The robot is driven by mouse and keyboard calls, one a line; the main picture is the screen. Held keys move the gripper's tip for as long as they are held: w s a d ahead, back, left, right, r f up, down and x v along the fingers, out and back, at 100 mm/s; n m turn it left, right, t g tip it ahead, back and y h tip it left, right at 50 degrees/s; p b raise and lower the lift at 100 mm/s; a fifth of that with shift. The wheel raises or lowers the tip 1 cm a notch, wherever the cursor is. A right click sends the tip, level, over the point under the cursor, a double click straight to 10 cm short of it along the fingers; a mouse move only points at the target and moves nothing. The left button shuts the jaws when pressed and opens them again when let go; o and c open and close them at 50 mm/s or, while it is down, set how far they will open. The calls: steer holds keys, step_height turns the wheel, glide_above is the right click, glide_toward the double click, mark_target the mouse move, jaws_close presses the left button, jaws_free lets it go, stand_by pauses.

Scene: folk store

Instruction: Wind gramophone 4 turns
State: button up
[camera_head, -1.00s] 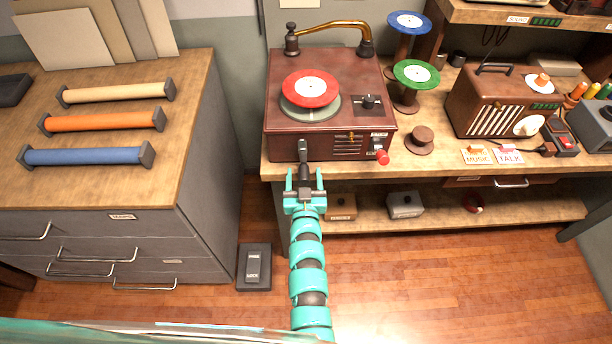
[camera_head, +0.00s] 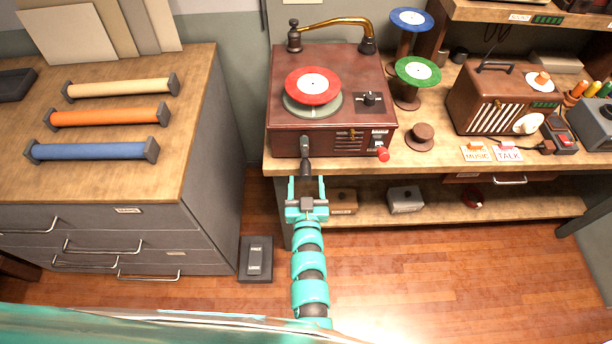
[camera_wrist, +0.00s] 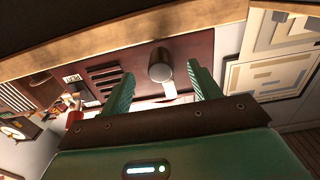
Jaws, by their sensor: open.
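The gramophone (camera_head: 330,100) is a brown box on the workbench, with a red record (camera_head: 313,86) on its turntable and a brass tonearm (camera_head: 338,22) behind. Its dark crank (camera_head: 306,158) hangs from the front face at the left, its handle pointing down. My gripper (camera_head: 307,183) is open just below and in front of the crank handle. In the wrist view my gripper's teal fingers (camera_wrist: 160,90) stand apart, with the round end of the handle (camera_wrist: 160,66) seen between and beyond them. I cannot tell any contact. A red knob (camera_head: 382,153) sits at the front right.
Green (camera_head: 417,71) and blue (camera_head: 411,19) records stand on spools to the right, beside a radio (camera_head: 505,100). The bench edge and a lower shelf (camera_head: 450,208) lie near my arm. A grey cabinet (camera_head: 110,225) stands left, with a floor pedal (camera_head: 255,259) beside it.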

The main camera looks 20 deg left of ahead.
steer(key=shift+p+v, duration=1)
steer(key=shift+v, duration=1.45)
